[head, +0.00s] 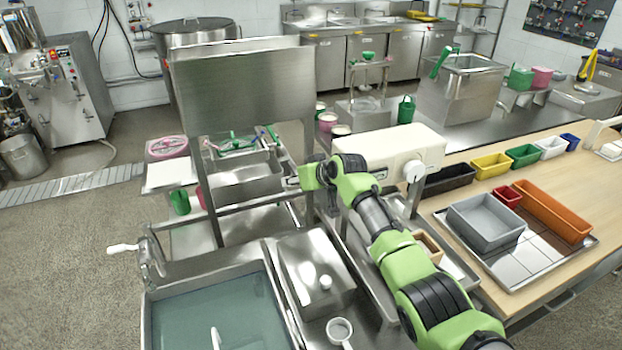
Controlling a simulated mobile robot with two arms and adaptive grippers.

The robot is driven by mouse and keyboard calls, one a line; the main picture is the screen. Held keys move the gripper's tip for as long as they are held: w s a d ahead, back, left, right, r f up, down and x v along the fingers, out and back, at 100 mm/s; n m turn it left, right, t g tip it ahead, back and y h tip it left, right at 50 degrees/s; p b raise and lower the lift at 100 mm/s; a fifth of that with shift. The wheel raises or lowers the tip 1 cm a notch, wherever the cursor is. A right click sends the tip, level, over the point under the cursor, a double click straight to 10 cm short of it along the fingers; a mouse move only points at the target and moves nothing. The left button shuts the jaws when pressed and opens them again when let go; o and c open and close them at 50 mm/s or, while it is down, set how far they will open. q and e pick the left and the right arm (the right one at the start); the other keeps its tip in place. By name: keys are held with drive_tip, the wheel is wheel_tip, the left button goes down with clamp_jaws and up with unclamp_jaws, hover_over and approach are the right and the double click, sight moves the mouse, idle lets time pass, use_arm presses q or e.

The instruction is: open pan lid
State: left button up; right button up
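A rectangular steel pan lid (303,262) with a small white knob (326,282) lies flat in the lower middle of the head view, beside a water-filled basin. It looks closed; the pan under it is hidden. My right arm comes in from the lower right and reaches over the counter, past the lid's right side. My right gripper (292,183) is at the far end of that arm, beyond and above the lid, near a steel frame. Its fingers are too small and blurred to read. My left gripper is not in view.
The basin (148,315) holds blue-green water and has a white-handled crank (122,248) at its corner. A white cup-like scoop (340,330) lies just in front of the lid. An upright steel panel (245,90) stands behind. Grey and orange bins (553,211) sit on the right table.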

drive_tip(key=v, duration=1)
drive_tip(key=shift+s+d+f, duration=0.15)
drive_tip(key=shift+s+d, duration=0.05)
